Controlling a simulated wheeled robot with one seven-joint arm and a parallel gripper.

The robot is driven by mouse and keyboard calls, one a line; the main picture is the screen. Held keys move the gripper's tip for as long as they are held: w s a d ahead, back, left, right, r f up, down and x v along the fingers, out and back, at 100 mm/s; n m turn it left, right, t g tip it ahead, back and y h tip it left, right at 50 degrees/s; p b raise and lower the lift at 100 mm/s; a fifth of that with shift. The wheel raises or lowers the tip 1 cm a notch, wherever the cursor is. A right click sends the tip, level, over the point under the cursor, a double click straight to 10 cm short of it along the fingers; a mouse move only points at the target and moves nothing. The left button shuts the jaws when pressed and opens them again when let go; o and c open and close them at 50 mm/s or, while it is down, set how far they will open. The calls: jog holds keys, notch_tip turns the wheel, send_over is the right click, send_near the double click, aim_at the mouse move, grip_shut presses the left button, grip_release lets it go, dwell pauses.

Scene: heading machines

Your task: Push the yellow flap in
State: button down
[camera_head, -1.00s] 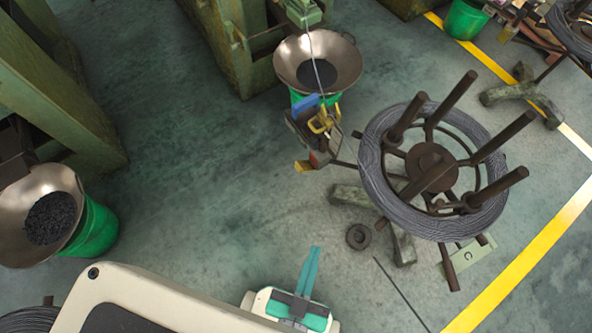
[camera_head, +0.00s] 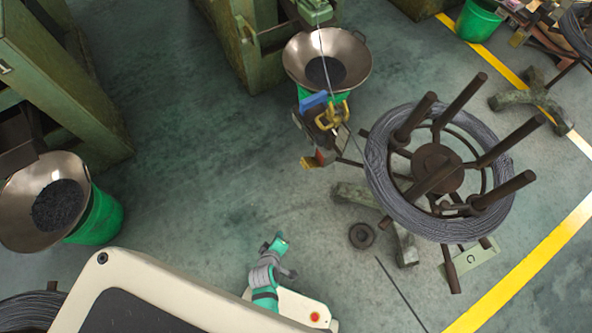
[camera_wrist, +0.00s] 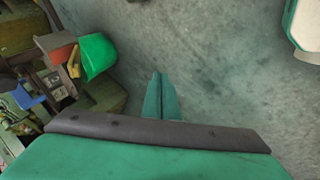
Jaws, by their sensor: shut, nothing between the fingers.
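A small stand with blue, red and yellow parts (camera_head: 322,130) is between the metal bowl and the wire coil in the head view. It carries a yellow bracket (camera_head: 333,115) in its upper part and a yellow-orange plate (camera_head: 309,162) at its lower left. I cannot tell which of these is the flap. My gripper (camera_wrist: 161,75) shows teal fingers shut together and empty in the wrist view, over bare floor. In the head view my arm's end is low in the picture, well apart from the stand; its fingertips are not clear there.
A wire coil on a pronged reel (camera_head: 440,170) stands right of the stand. A metal bowl (camera_head: 355,72) is behind it, another bowl (camera_head: 22,215) at left. A dark ring (camera_head: 362,236) and a thin rod lie on the floor. Open floor lies at centre left.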

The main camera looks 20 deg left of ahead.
aim_at(310, 164)
jog(key=w+a+f+n+h, duration=0.2)
jog(key=w+a+f+n, duration=0.2)
jog(key=w+f+n, duration=0.15)
jog(key=w+a+r+n+t+h, duration=0.1)
jog(key=w+a+r+n+h, duration=0.2)
jog(key=w, duration=0.3)
jog(key=w+a+r+n+t+h, duration=0.1)
jog(key=w+a+r+n+h, duration=0.2)
jog(key=w, duration=0.4)
jog(key=shift+w+a+r+n+h, duration=0.2)
jog(key=shift+a+r+n+h, duration=0.1)
jog(key=shift+r+n, duration=0.7)
jog(key=shift+f, duration=0.15)
jog(key=w+d+f, duration=0.2)
jog(key=w+d, duration=0.5)
jog(key=w, duration=0.2)
jog(key=shift+f, duration=0.15)
